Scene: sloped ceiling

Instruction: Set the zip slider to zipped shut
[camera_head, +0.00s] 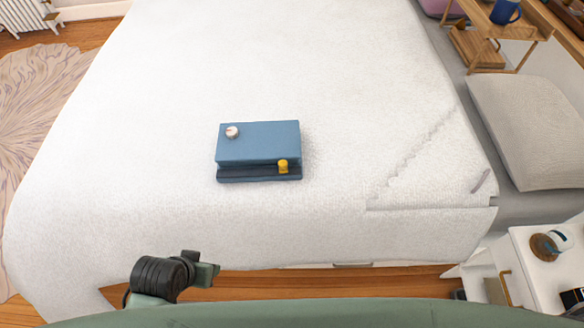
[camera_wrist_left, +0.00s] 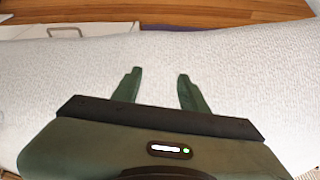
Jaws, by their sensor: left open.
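A blue case (camera_head: 257,141) lies flat on the white bed. A dark strip (camera_head: 245,173) runs along its near edge, and a yellow zip slider (camera_head: 283,166) sits on it close to the right end. A small whitish round knob (camera_head: 232,131) is on the case's top at the left. My left gripper (camera_wrist_left: 159,73) is open and empty over pale fabric in the left wrist view. The case and slider are not seen there. In the head view my left arm is low, near the bed's front edge, well short of the case. My right gripper is not in view.
The white bed cover (camera_head: 260,60) around the case is clear. A grey pillow (camera_head: 530,130) lies at the right. A white bedside table (camera_head: 540,275) with small items stands at the lower right. A wooden shelf unit (camera_head: 490,30) with a blue mug (camera_head: 506,11) is at the upper right.

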